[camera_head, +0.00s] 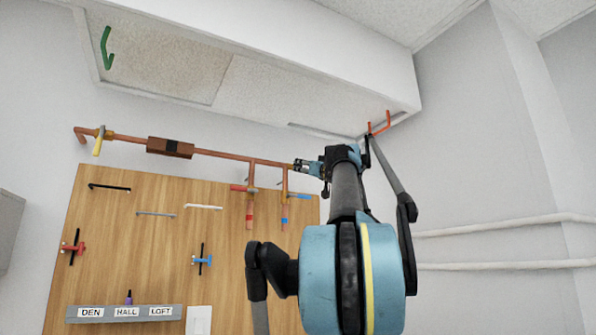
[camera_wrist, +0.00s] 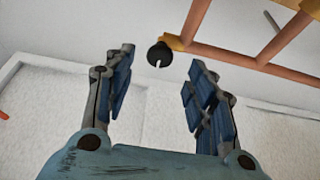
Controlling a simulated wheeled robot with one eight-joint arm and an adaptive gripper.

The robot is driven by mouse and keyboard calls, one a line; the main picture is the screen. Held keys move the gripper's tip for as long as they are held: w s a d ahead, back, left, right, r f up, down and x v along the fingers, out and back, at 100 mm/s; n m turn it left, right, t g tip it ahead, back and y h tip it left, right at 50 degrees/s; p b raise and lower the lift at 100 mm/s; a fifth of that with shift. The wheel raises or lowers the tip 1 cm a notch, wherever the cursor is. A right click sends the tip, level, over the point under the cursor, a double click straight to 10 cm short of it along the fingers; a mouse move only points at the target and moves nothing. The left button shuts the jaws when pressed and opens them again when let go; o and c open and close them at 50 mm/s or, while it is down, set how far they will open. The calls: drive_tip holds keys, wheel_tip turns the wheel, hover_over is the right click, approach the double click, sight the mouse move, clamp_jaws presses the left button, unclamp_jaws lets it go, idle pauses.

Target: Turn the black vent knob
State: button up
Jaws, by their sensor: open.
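The black vent knob (camera_wrist: 158,54) is a round dark cap with a light notch, beside a brass fitting (camera_wrist: 174,42) on the copper pipework in the wrist view. My gripper (camera_wrist: 161,66) is open, with its blue-padded fingers on either side of the knob in that picture. No contact shows, and the depth between fingers and knob is hard to judge. In the head view my gripper (camera_head: 302,166) is at the right end of the horizontal copper pipe (camera_head: 220,155).
A red-handled valve (camera_head: 238,188) and a blue-handled valve (camera_head: 299,196) are on vertical pipes close below my gripper. A wooden board (camera_head: 130,225) holds bars and small valves. An orange hook (camera_head: 380,122) hangs at the ceiling edge. The right wall carries white pipes (camera_head: 500,226).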

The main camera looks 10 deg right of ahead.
sight(297, 165)
drive_tip(key=x, duration=0.6)
drive_tip(key=shift+w, duration=0.1)
drive_tip(key=c, duration=1.1)
